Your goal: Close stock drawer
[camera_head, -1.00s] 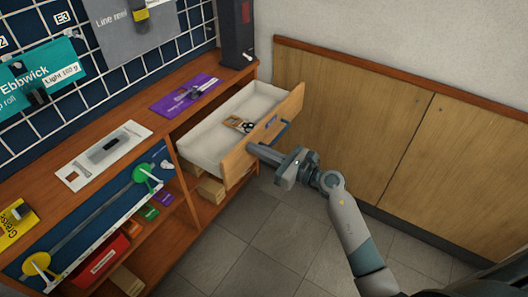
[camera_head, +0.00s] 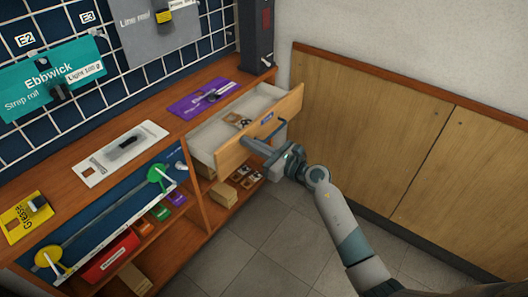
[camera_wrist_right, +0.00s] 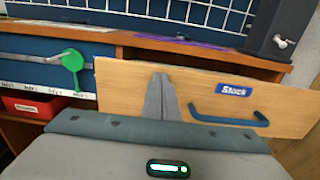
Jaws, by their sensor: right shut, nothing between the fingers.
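The stock drawer (camera_head: 258,130) is partly pulled out of the wooden bench, with a light wood front, a white inside and a blue handle. Small brown items lie inside it. In the right wrist view the drawer front (camera_wrist_right: 125,95) carries a blue "Stock" label (camera_wrist_right: 234,89) and the blue handle (camera_wrist_right: 229,117). My right gripper (camera_head: 248,142) is shut and empty, its fingertips against or very close to the drawer front, left of the handle. It also shows in the right wrist view (camera_wrist_right: 161,80). My left gripper is not in view.
The bench top (camera_head: 70,190) holds a purple card (camera_head: 201,101), a white card and a yellow card. Open shelves below hold a red bin (camera_head: 108,257) and small boxes. A dark post (camera_head: 256,35) stands behind the drawer. The tiled floor in front is clear.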

